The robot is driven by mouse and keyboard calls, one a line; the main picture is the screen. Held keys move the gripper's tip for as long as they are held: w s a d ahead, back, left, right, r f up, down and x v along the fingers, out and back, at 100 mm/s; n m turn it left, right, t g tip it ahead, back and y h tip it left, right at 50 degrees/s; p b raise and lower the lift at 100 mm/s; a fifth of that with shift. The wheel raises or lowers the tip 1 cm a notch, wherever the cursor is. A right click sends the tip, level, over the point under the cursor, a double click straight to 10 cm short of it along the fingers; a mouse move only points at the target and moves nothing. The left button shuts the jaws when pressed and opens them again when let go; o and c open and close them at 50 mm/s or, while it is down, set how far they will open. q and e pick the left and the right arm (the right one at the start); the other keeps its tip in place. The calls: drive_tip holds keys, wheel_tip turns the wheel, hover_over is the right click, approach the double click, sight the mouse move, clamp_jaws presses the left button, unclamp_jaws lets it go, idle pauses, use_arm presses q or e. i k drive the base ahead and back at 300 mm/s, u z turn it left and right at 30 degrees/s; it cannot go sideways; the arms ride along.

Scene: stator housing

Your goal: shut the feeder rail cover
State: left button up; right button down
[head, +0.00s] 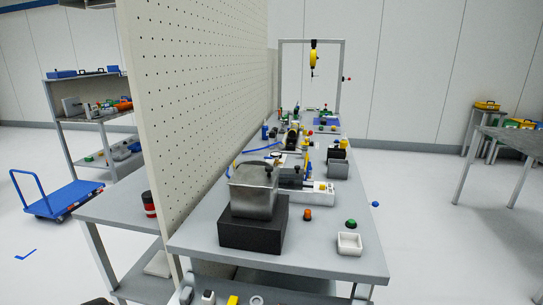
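Neither of my grippers is in the head view. A long grey workbench (210,240) runs away from me beside a perforated board. A white rail-like block (318,195) with small dark parts on it lies across the middle of the bench; I cannot tell whether it is the feeder rail. No feeder rail cover can be made out for sure at this distance. The things farther back on the bench are small and crowded and partly hide each other.
A steel box (252,200) with a dark knob on top stands on a black block (250,235) at the near bench end. Floor right of the bench is mostly clear.

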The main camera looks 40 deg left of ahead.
sight(288, 178)
drive_tip(key=u, duration=0.9)
drive_tip(key=i, duration=0.8)
drive_tip(key=u, duration=0.95)
